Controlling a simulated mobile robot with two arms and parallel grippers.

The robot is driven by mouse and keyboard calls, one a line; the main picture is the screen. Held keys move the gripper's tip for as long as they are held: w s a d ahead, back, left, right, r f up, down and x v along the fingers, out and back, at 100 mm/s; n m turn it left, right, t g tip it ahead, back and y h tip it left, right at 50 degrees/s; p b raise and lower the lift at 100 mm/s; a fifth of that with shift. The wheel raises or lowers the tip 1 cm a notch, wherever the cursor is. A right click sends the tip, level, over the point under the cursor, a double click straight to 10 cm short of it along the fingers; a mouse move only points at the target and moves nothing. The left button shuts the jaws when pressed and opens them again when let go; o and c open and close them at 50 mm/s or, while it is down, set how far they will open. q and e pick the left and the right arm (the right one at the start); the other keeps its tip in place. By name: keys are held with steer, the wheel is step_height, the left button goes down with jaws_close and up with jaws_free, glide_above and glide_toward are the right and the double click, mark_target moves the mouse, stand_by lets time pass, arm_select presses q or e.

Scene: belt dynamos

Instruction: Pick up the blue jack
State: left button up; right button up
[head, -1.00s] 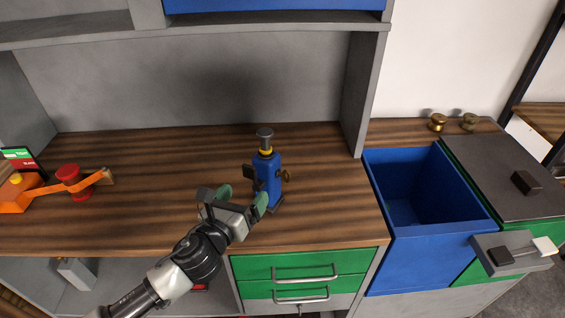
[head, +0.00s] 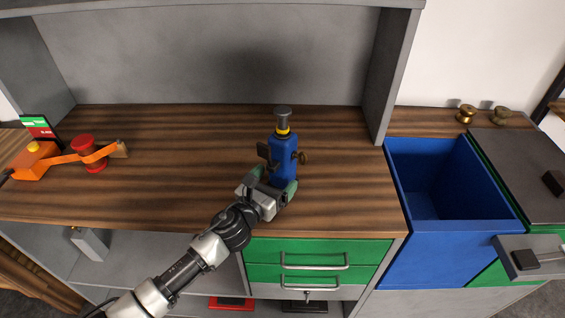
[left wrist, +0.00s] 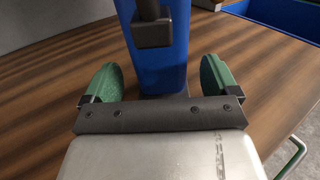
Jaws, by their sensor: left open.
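The blue jack (head: 284,158) stands upright on the wooden worktop, with a yellow collar, a dark round top and a brass knob on its right side. It also fills the upper middle of the left wrist view (left wrist: 160,62). My left gripper (head: 276,182) is at the jack's lower body. In the left wrist view its green-padded fingers (left wrist: 160,80) are spread, one on each side of the jack, with a visible gap on both sides. The jack's base is mostly hidden behind the gripper. My right gripper is not in view.
A blue open bin (head: 447,182) adjoins the worktop on the right. Green drawers (head: 315,251) are below the front edge. An orange device (head: 38,160) and a red spool (head: 90,152) stand at the left. A grey shelf panel (head: 395,75) rises behind right. The worktop between is clear.

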mark_target(283, 170)
arm_select(q)
steer(key=x, duration=0.4)
steer(key=shift+s, duration=0.1)
jaws_close()
steer(key=shift+r, duration=0.2)
stand_by(0.3)
